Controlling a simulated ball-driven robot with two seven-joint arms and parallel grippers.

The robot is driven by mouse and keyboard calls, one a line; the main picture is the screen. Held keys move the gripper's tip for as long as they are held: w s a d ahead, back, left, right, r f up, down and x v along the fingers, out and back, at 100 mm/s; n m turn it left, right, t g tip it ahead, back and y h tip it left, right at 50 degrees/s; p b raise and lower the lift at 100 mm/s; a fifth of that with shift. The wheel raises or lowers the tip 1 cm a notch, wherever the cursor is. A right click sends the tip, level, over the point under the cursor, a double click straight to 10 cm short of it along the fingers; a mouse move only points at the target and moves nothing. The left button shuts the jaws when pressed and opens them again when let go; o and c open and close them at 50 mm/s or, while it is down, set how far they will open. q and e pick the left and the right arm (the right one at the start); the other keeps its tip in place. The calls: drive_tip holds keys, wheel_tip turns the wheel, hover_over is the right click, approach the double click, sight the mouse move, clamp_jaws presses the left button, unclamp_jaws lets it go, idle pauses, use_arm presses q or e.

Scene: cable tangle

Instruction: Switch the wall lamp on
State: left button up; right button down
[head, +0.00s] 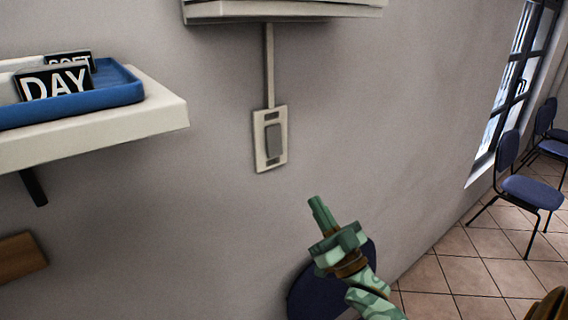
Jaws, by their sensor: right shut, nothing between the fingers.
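A pale switch plate (270,160) is on the grey wall, with a grey rocker (274,140) in its middle. A pale conduit (269,65) runs up from it to a whitish box-like fixture (285,9), cut off by the top edge; I cannot tell whether it is the lamp or whether it is lit. My right gripper (317,203) is green, shut and empty. It is below and to the right of the switch plate, apart from it in the picture, pointing up and left. My left gripper is not in view.
A white shelf (150,118) sticks out at the left, holding a blue tray (122,88) with black signs, one reading DAY (55,83). A dark blue round shape (310,290) is behind my right gripper. Blue chairs (530,190) stand by a window at right.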

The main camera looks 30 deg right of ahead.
drive_tip(key=p, duration=0.3)
approach(276, 148)
wheel_tip(276, 148, up, 5)
drive_tip(key=w, duration=0.1)
drive_tip(key=shift+w+a+f, duration=0.1)
drive_tip(key=shift+w+f, duration=0.2)
drive_tip(key=shift+w, duration=0.3)
drive_tip(key=shift+w+a+f, duration=0.1)
drive_tip(key=shift+w+f, duration=0.2)
drive_tip(key=shift+w, duration=0.3)
drive_tip(key=shift+w+f, duration=0.1)
drive_tip(key=shift+w, duration=0.5)
